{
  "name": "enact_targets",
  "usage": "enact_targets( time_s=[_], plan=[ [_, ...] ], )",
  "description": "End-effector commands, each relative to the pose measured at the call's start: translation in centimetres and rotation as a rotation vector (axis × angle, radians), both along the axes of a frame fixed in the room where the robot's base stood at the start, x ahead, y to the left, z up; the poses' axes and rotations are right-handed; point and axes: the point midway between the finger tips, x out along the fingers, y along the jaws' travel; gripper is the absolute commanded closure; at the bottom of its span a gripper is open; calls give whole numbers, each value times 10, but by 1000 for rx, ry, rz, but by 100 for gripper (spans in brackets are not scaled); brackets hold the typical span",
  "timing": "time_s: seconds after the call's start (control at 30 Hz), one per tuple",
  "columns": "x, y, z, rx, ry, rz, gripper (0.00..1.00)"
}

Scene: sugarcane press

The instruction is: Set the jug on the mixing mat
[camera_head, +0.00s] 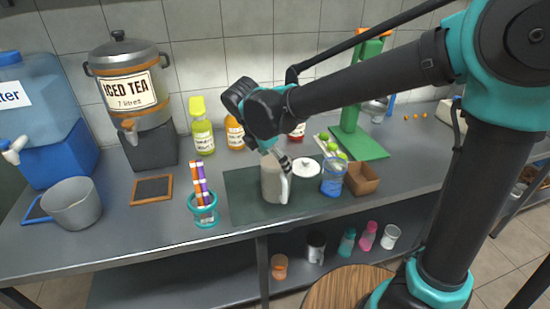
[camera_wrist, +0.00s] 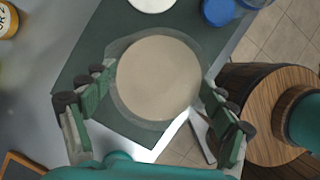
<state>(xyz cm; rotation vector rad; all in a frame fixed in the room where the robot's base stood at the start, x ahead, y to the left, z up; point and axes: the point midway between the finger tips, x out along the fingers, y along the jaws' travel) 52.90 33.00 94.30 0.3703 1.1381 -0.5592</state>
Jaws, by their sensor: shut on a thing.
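The jug (camera_head: 273,184) is greyish beige with a white handle on its right side, and it is upright in the head view. The wrist view looks down into it and shows a round beige surface (camera_wrist: 158,78) inside a clear rim. My gripper (camera_head: 282,160) is shut on the jug near its top, with a finger on either side in the wrist view (camera_wrist: 157,92). The mixing mat (camera_head: 240,188) is dark green and lies under and around the jug; it also shows in the wrist view (camera_wrist: 84,62). I cannot tell whether the jug's base touches it.
A white round lid or dish (camera_head: 306,171), a blue container (camera_head: 332,180) and a brown box (camera_head: 361,179) stand to the right. Bottles (camera_head: 202,135) line the back. The counter's front edge is close.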

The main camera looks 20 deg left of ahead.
Motion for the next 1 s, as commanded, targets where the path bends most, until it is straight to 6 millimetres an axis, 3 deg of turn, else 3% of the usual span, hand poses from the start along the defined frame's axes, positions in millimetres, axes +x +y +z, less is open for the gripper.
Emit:
enact_targets(
  time_s=[0.23,0.27,0.37,0.77,1.0],
  plan=[
    [0,0,-1,-1,-1,0,75],
    [0,0,-2,0,0,0,12],
    [0,0,-2,0,0,0,0],
    [0,0,1,0,0,0,0],
    [-11,8,33,0,0,2,0]
  ],
)
